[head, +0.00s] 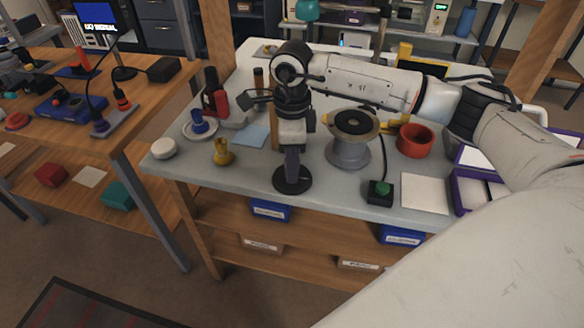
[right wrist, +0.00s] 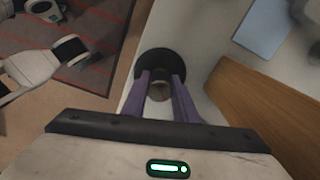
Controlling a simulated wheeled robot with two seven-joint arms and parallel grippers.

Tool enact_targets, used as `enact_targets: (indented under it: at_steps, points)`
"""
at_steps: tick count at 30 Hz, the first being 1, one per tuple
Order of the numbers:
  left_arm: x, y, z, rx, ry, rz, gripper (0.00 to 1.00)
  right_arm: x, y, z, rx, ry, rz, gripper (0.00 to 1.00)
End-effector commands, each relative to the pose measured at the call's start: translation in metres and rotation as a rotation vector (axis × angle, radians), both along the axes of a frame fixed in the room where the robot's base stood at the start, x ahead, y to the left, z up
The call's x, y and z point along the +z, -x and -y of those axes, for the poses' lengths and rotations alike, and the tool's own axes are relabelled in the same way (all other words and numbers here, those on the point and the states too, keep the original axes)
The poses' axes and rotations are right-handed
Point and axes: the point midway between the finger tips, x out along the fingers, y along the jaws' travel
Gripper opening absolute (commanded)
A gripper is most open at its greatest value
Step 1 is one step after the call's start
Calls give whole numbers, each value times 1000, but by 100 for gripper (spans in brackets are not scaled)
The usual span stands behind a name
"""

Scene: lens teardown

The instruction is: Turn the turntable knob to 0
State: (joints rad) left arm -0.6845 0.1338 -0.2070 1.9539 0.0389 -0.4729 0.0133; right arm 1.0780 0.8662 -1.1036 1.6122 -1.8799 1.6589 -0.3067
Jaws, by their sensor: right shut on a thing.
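My right gripper (head: 292,174) points down at the front edge of the grey-topped bench in the head view. Its purple fingers are shut on a small round knob (right wrist: 160,90), which shows between the fingertips in the right wrist view. The knob stands on a round black base (head: 292,186), which also shows in the right wrist view (right wrist: 165,56). I cannot read any scale or pointer on it. A grey spool-shaped stand with a dark disc top (head: 350,152) stands right of the gripper; I cannot tell whether it is the turntable.
A green button on a black box (head: 380,192) and a red ring-shaped bowl (head: 415,140) are to the right. A yellow piece (head: 222,153), a white puck (head: 163,148) and a blue sheet (head: 252,135) are to the left. A wooden upright (right wrist: 265,110) is close beside the gripper.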

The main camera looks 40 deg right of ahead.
Motion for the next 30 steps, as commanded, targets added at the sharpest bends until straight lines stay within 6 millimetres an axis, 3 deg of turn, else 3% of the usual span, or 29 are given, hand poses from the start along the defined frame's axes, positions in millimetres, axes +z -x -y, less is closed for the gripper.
enact_targets:
  at_steps: [15,30]
  points:
    - [-12,-4,4,-5,2,10,31,0,0,0,404,-1,3,4]
    - [-15,-4,5,-8,1,5,31,1,0,0,527,-1,2,4]
